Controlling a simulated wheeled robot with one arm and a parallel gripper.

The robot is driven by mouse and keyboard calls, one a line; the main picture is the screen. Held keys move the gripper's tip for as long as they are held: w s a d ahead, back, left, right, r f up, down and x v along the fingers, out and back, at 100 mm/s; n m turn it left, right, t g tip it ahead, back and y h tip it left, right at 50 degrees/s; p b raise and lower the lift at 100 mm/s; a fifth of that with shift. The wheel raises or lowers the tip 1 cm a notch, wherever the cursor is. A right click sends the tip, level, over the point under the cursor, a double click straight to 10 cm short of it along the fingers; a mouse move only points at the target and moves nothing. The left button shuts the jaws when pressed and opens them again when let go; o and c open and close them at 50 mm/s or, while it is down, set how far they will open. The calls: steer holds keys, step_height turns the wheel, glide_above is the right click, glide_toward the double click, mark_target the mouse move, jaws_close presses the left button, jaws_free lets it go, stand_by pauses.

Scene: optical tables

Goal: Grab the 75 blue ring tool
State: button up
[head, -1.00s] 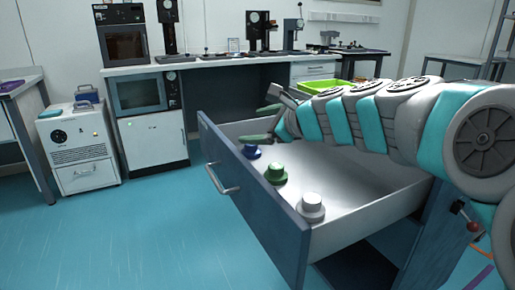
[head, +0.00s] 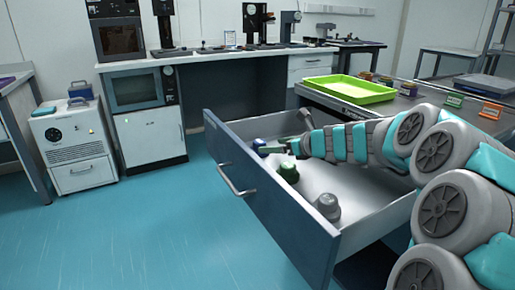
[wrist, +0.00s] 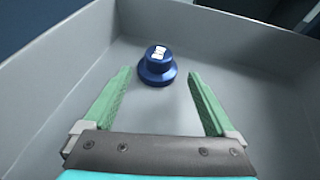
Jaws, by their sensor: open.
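The blue ring tool (wrist: 156,68) stands upright on the drawer floor in the wrist view, with a small white label on its top. It lies just beyond and between the two green fingertips of my gripper (wrist: 158,76), which is open and empty. In the head view the blue tool (head: 259,145) is partly hidden near the drawer's far left corner. My gripper (head: 290,132) reaches down into the open drawer (head: 262,204) beside it. The number on the label is too small to read.
A green ring tool (head: 288,173) and a grey one (head: 328,206) stand along the drawer's front wall, nearer the camera. The drawer walls surround my gripper. A lime green tray (head: 348,89) and several small coloured items sit on the table top behind.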

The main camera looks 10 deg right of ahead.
mark_target(264, 145)
steer(key=x, duration=0.7)
steer(key=shift+w+a+r, duration=0.2)
steer(key=shift+a, duration=0.1)
steer(key=shift+c, duration=0.3)
steer(key=shift+s+f, duration=0.1)
steer(key=shift+f, duration=0.05)
jaws_close()
